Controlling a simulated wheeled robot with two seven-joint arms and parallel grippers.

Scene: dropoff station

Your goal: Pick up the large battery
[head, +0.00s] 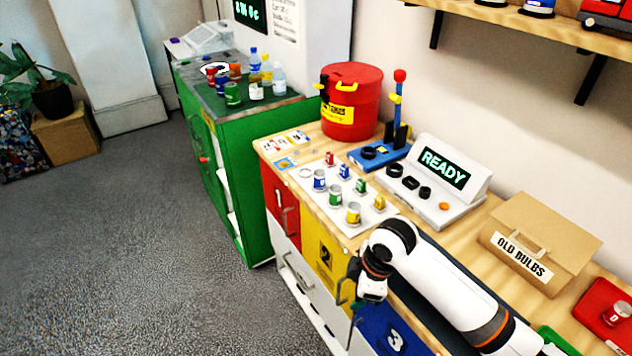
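Several batteries of different colours and sizes stand upright on a white board (310,208) on the wooden counter. Among the larger ones are a blue one (319,181), a green one (335,196) and a yellow one (353,213); I cannot tell which one is the large battery. A red and silver cylinder marked D (617,313) lies in a red tray (590,308) at the far right. My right gripper (371,290) is at the counter's front edge, below and right of the board, apart from the batteries. Its fingers are too small and dark to read. My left gripper is out of view.
A tester with a READY screen (444,169), a blue stand (380,153), a red bin (351,98) and an OLD BULBS box (540,240) crowd the counter behind. A green cabinet (240,150) with bottles and cans stands beyond. Drawers are below.

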